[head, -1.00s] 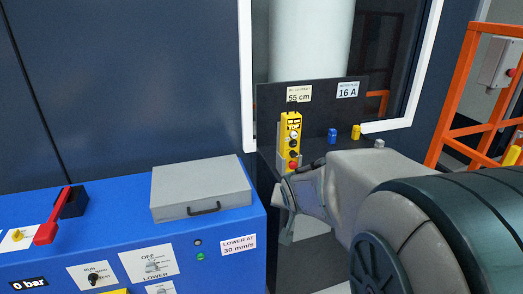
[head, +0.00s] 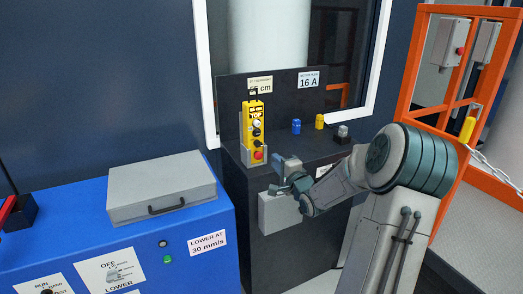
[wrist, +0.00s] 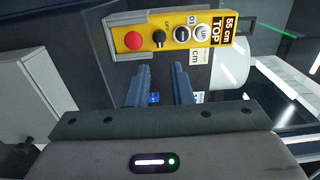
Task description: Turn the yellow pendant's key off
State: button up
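The yellow pendant (head: 251,120) stands upright in a grey holder on the dark console, at the centre of the head view. It also shows sideways at the top of the wrist view (wrist: 222,45). Its face carries a red button (wrist: 134,40), a black knob (wrist: 158,38), another dark control (wrist: 181,34) and a white button (wrist: 202,33). I cannot tell for sure which dark control is the key. My gripper (head: 279,178) is below and right of the pendant, apart from it. Its two fingers are spread and empty in the wrist view (wrist: 159,80).
A blue cabinet (head: 190,270) with a grey case (head: 163,187) stands left. An orange frame (head: 408,70) stands right.

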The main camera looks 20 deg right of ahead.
aim_at(260, 146)
jog(key=w, duration=1.1)
jog(key=shift+w+a, duration=0.2)
jog(key=shift+w, duration=0.15)
grip_shut()
